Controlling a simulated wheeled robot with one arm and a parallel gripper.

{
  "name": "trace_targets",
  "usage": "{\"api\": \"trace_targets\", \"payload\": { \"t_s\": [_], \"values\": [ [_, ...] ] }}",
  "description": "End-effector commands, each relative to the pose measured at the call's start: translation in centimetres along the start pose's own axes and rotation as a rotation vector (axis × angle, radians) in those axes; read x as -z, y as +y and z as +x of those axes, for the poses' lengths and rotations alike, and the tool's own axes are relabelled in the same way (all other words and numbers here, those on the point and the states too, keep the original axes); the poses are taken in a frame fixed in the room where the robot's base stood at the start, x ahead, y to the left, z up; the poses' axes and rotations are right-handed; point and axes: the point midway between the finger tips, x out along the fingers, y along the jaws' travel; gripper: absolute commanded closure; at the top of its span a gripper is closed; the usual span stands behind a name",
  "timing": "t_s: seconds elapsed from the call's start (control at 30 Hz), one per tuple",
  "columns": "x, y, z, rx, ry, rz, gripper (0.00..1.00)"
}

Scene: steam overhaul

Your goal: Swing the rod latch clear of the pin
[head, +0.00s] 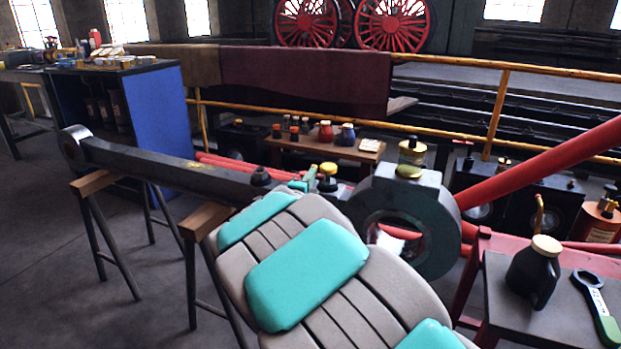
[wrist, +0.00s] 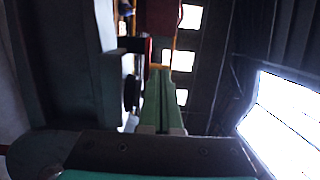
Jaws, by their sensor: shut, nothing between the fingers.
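The connecting rod (head: 190,172) lies across trestles in the head view, its big round end (head: 432,225) at the right. My gripper (head: 314,171) is above the rod, just left of the big end. Its green fingers are together and empty, and they also show shut in the wrist view (wrist: 160,78). A dark bar with a red part (wrist: 142,46) is near the fingertips in the wrist view and may be the latch. I cannot make out the pin; my arm covers part of the rod.
A red stand (head: 478,262) at the right carries a dark jug (head: 533,275) and a green-ended wrench (head: 597,307). A wooden bench (head: 325,149) with small jars stands behind the rod. A yellow railing (head: 497,100) and a blue cabinet (head: 155,125) are farther back.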

Motion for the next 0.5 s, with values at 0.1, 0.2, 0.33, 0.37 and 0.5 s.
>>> {"api": "trace_targets", "payload": {
  "t_s": [0.1,0.2,0.33,0.37,0.5],
  "values": [
    [0.15,0.63,0.21,0.001,-0.016,0.003,1.00],
    [0.23,0.85,0.36,0.000,-0.042,0.007,1.00],
    [0.43,0.80,0.47,-0.001,-0.077,0.007,1.00],
    [0.45,0.76,0.48,0.000,-0.085,0.006,1.00],
    [0.56,0.58,0.45,0.000,-0.113,0.001,1.00]
  ]
}}
